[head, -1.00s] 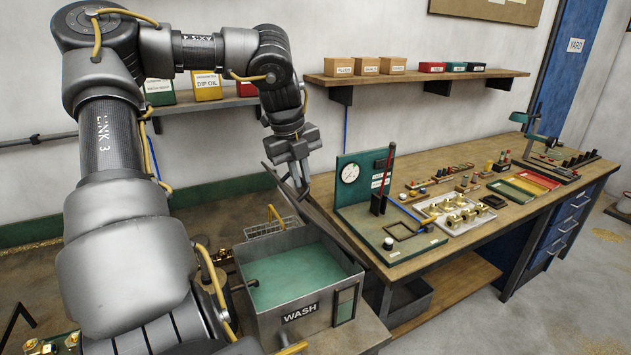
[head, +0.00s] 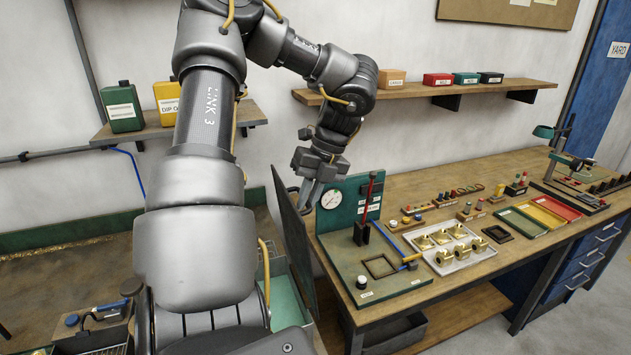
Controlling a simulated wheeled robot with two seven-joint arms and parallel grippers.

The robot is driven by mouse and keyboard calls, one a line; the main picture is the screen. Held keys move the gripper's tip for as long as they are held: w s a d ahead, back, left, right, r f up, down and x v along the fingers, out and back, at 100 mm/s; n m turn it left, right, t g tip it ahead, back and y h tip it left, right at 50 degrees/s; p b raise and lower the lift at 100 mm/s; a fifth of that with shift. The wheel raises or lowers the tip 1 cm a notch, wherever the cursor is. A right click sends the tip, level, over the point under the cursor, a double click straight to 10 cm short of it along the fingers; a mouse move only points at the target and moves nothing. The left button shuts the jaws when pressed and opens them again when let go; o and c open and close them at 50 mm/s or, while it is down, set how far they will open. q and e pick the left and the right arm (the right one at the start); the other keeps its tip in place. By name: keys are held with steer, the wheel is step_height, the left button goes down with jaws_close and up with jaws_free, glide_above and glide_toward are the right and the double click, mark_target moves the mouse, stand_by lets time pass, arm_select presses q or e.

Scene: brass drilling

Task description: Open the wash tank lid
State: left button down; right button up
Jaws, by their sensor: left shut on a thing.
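The wash tank (head: 287,296) is at the lower middle, its green inside showing, with much of it hidden behind my left arm. Its lid (head: 293,240), a dark flat panel, stands steeply raised along the tank's right side, next to the bench. My left gripper (head: 306,194) is at the lid's upper edge, pointing down, with its fingers shut on it; the exact contact is small and partly hidden. My right gripper is not in view.
The wooden bench (head: 470,175) lies close to the right of the lid. On it stand a green gauge fixture (head: 345,200) with a red-handled lever and a white tray (head: 437,262) of brass parts. Shelves (head: 430,95) with boxes hang on the wall behind.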

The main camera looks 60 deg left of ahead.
arm_select(q)
steer(key=shift+s+f, duration=0.1)
steer(key=shift+f, duration=0.05)
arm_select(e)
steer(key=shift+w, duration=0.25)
arm_select(q)
steer(key=c, duration=1.6)
jaws_free()
steer(key=shift+a, duration=0.1)
steer(key=shift+o, duration=0.6)
steer(key=shift+w+a, duration=0.15)
steer(key=shift+w, duration=0.1)
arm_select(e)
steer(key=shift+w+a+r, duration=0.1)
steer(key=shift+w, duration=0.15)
